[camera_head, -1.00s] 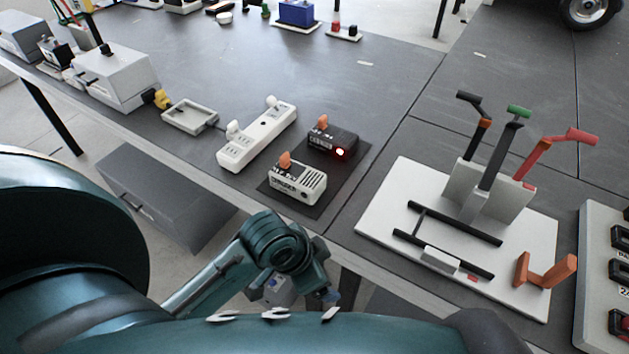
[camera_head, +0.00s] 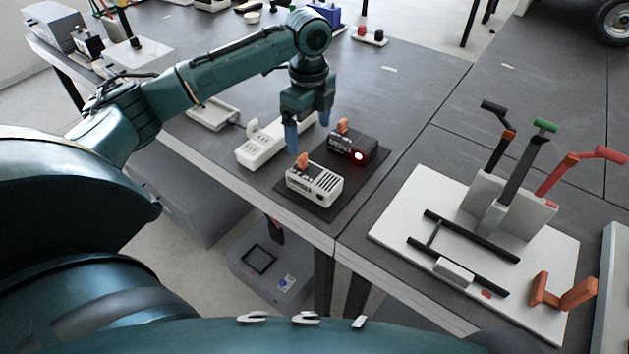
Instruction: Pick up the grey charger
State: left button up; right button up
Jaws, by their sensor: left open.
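A light grey charger (camera_head: 315,187) with an orange handle on top sits on a dark mat (camera_head: 340,207) near the table's front edge. A black charger (camera_head: 352,147) with an orange handle and a lit red lamp sits behind it, to the right, on the same mat. My left gripper (camera_head: 308,136) points down above and behind the grey charger, near the white power strip. Its two blue-tipped fingers are apart, with nothing between them. It does not appear to touch either charger. My right gripper is not in view.
A white power strip (camera_head: 262,149) lies left of the chargers, partly behind my left gripper. A white board (camera_head: 400,214) with black, green and red levers stands to the right. A shallow grey tray (camera_head: 211,115) lies left, under my arm.

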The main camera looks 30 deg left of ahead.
pick_arm(q)
send_over(308, 171)
notch_tip(308, 171, down, 7)
jog(key=shift+w+d+f, duration=0.1)
jog(key=shift+d+f, duration=0.05)
jog(key=shift+f, duration=2.8)
jog(key=c, duration=1.3)
jog(key=shift+r, duration=0.15)
jog(key=shift+c, duration=1)
